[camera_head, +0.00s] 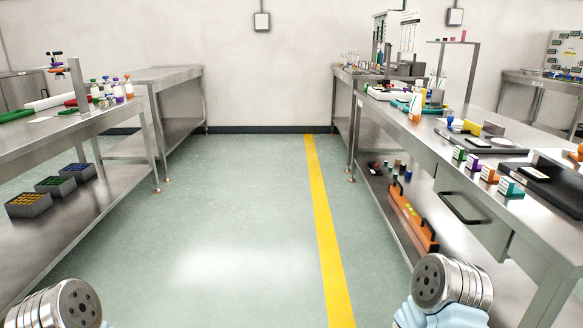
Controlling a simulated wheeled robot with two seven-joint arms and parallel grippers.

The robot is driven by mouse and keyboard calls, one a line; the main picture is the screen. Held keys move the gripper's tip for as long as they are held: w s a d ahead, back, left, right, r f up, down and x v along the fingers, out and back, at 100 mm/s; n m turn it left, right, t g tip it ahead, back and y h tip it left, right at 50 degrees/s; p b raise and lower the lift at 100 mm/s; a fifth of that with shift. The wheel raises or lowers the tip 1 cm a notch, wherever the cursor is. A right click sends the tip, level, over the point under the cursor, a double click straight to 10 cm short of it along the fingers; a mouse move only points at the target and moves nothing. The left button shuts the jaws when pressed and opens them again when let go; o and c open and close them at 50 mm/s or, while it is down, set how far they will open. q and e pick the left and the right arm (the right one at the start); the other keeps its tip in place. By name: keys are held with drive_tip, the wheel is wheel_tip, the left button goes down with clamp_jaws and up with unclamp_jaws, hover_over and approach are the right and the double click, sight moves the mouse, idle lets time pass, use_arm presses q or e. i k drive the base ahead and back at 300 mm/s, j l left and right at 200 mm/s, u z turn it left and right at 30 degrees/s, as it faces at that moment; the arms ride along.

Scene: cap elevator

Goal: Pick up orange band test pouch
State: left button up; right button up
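Another small orange item (577,153) sits at the right edge of the view. Neither of my grippers is in view; only parts of my own arms show at the bottom left and bottom right.
The right bench (540,215) has black devices behind the packs and a lower shelf with an orange case (411,217). The left bench (135,98) holds bottles above and grey bins (29,205) below. The floor aisle (235,225) between is clear, with a yellow line (325,235).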

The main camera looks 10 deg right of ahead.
sight(414, 115)
drive_tip(key=i+j+z, duration=0.1)
drive_tip(key=i+z, duration=0.25)
drive_tip(key=i, duration=0.15)
drive_tip(key=i+j+z, duration=0.2)
drive_tip(key=i+z, duration=0.2)
drive_tip(key=i+j+z, duration=0.35)
drive_tip(key=i+j, duration=0.05)
drive_tip(key=i, duration=0.1)
